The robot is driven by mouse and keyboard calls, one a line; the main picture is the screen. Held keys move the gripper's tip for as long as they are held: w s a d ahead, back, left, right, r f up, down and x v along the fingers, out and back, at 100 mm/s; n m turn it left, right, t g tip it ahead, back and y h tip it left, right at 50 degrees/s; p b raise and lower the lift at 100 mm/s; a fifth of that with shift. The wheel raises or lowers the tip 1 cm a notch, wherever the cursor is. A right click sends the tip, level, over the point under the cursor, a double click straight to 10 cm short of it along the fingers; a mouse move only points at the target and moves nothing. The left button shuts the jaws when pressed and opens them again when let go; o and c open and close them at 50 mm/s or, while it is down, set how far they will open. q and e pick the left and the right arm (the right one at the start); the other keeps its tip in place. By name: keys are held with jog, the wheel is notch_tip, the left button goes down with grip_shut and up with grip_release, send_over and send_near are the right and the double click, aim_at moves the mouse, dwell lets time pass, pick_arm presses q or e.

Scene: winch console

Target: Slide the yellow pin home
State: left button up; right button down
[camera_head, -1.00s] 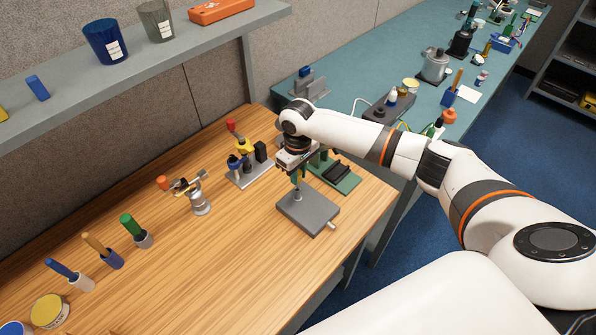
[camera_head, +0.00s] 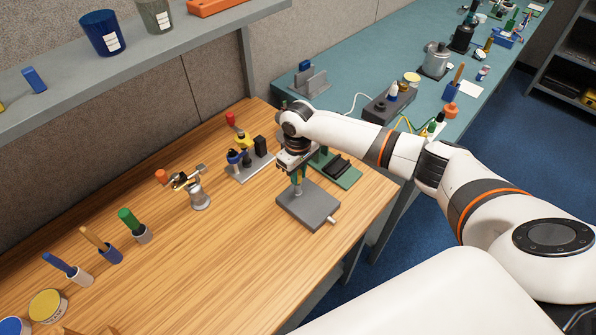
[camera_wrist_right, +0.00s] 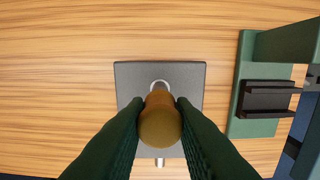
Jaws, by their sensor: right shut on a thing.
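My right gripper (camera_head: 298,184) is shut on a rounded amber-brown knob (camera_wrist_right: 160,122), which shows between the dark fingers in the right wrist view. The knob stands above a flat grey block (camera_head: 309,206), on an upright metal post whose collar shows just beyond it. The block also shows in the right wrist view (camera_wrist_right: 187,80). A small pale stub (camera_head: 333,221) sticks out of the block's near right edge. I cannot tell for sure which part is the yellow pin. The knob hides much of the post. My left gripper is not in view.
A green fixture (camera_head: 338,169) with a black part lies just right of the block. Several handled tools stand farther left. The wood front of the bench (camera_head: 230,270) is clear.

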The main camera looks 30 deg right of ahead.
jog(key=shift+f+b, duration=0.3)
jog(key=shift+f, duration=0.5)
jog(key=c, duration=1.1)
grip_release()
jog(key=shift+c, duration=0.2)
jog(key=shift+r, duration=0.1)
notch_tip(320, 180, up, 12)
jog(key=b, duration=0.2)
jog(key=shift+b, duration=0.35)
